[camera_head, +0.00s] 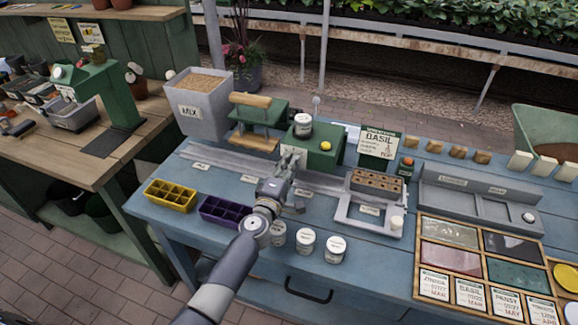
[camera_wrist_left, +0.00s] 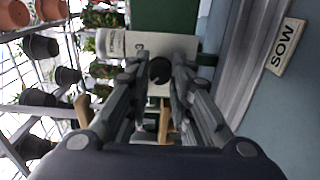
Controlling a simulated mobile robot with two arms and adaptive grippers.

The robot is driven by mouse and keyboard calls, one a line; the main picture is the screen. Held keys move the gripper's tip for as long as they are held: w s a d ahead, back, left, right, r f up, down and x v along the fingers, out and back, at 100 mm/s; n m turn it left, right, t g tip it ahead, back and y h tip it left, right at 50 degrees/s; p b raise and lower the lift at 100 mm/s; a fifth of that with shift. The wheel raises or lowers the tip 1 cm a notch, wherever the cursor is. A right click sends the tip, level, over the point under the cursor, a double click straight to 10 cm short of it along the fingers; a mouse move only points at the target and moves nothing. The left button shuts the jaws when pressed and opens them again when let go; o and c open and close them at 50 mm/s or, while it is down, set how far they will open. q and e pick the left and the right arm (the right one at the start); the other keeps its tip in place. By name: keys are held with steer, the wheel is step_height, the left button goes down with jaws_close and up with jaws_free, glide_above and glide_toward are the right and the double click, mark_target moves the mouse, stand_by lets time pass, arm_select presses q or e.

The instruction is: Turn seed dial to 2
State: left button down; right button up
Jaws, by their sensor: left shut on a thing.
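The seeder is a green box (camera_head: 322,158) on the blue table, with a yellow button (camera_head: 325,146) and a white jar (camera_head: 303,124) on top. My left gripper (camera_head: 290,158) reaches its front face. In the left wrist view, the round black dial (camera_wrist_left: 160,70) sits between the fingertips of my left gripper (camera_wrist_left: 160,72), which is shut on it. A pale plate (camera_wrist_left: 152,45) lies behind the dial. A dark mark like a 3 shows on it; the dial's pointer and other marks are hidden or too small to read. My right gripper is not in view.
A grey MIX bin (camera_head: 199,115) and a green press (camera_head: 258,118) stand left of the seeder. A yellow tray (camera_head: 171,195), a purple tray (camera_head: 225,211) and several white jars (camera_head: 306,242) stand near the front. A brown seed tray (camera_head: 377,183) is to the right.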

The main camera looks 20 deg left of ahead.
arm_select(q)
steer(key=shift+m+p, duration=1.65)
steer(key=shift+m, duration=2.65)
steer(key=c, duration=1.4)
jaws_free()
steer(key=shift+s, duration=0.1)
steer(key=s, duration=1.1)
steer(key=shift+s+a, duration=0.2)
steer(key=shift+s, duration=0.2)
